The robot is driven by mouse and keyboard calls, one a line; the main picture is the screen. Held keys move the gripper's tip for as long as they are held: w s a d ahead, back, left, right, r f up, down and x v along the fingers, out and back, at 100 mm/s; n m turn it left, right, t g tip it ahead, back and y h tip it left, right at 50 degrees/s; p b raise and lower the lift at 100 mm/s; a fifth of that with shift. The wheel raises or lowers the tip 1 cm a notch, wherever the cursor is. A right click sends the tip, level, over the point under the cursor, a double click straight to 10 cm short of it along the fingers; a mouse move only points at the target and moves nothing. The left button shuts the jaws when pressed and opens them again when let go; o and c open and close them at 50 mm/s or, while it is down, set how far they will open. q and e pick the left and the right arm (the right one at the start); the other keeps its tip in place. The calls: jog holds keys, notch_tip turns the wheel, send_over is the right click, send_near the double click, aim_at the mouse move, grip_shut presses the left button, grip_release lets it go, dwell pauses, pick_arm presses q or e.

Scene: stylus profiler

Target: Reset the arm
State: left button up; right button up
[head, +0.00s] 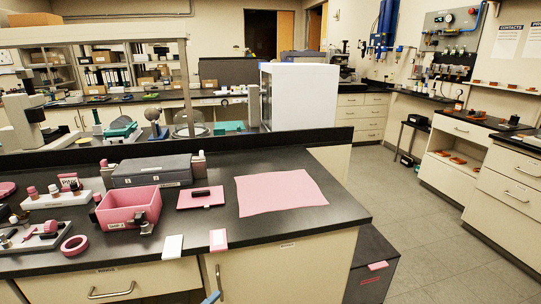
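Neither of my grippers shows in the head view, and I see no hand of mine at the bench. I cannot tell for certain which instrument is the stylus profiler or where its arm is. A tall white box-shaped unit (300,97) with a dark bluish front stands behind the near bench. A microscope-like instrument (22,122) stands at the far left. A flat grey case (151,171) lies on the near black bench (290,225).
On the bench are a pink bin (128,207), a pink tray (200,197) with a dark item, a pink mat (279,192) and a tape roll (75,245). Two small cards (172,247) (218,240) lie at the front edge. Grey floor (425,240) is clear at right.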

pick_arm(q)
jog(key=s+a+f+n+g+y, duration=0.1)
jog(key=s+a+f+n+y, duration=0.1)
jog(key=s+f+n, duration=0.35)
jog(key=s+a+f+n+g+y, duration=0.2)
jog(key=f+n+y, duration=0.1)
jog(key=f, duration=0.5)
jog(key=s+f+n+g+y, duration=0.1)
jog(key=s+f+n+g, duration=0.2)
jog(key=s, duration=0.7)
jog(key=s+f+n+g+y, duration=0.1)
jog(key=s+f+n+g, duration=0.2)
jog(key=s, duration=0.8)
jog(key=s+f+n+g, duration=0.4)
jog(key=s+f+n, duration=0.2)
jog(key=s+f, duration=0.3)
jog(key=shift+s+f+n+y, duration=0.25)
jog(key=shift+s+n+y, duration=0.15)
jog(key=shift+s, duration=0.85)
